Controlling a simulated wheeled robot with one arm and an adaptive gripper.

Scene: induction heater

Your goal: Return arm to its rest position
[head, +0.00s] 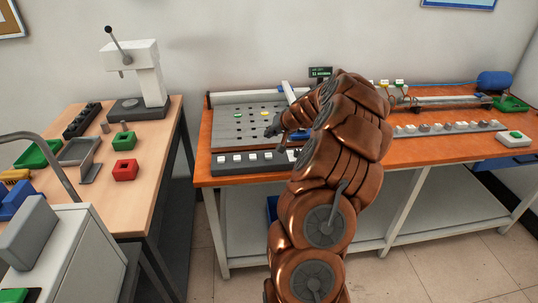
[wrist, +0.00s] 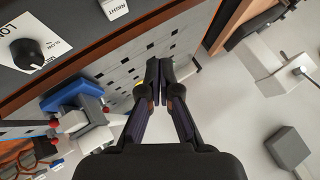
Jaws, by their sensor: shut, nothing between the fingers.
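My gripper (wrist: 159,75) is shut with nothing between its fingers. In the head view my gripper (head: 272,130) is at the end of my copper-coloured arm, over the grey perforated plate (head: 228,128) on the orange workbench. The plate also shows in the wrist view (wrist: 118,78), beyond the fingertips. My arm reaches forward across the bench and hides its middle part.
On the left, a wooden table (head: 108,205) holds a lever press (head: 148,75), a red bin (head: 125,170) and a green bin (head: 124,141).

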